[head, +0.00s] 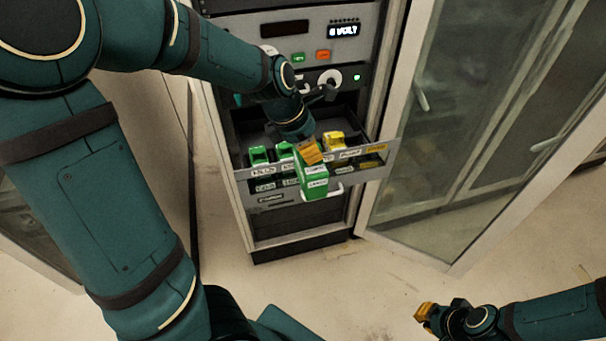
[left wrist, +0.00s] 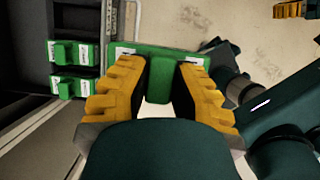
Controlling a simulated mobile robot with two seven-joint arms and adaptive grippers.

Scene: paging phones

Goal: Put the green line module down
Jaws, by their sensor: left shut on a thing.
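A green line module (head: 315,181) with a white label is held in my left gripper (head: 308,152), at the open drawer's front in the head view. In the left wrist view my left gripper (left wrist: 160,85) has its orange fingers on both sides of the green module's raised grip (left wrist: 159,78), and the module's wide body lies beyond them. The module hides part of the drawer front (head: 354,176). My right gripper (head: 427,316) is at the lower right of the head view, away from the cabinet; its finger gap is unclear.
The drawer holds other green modules (head: 258,155) at the left and a yellow module (head: 333,141) at the right. A control panel with a lit display (head: 344,30) is above. A glass door (head: 440,130) stands open at the right. The floor (head: 330,285) in front is clear.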

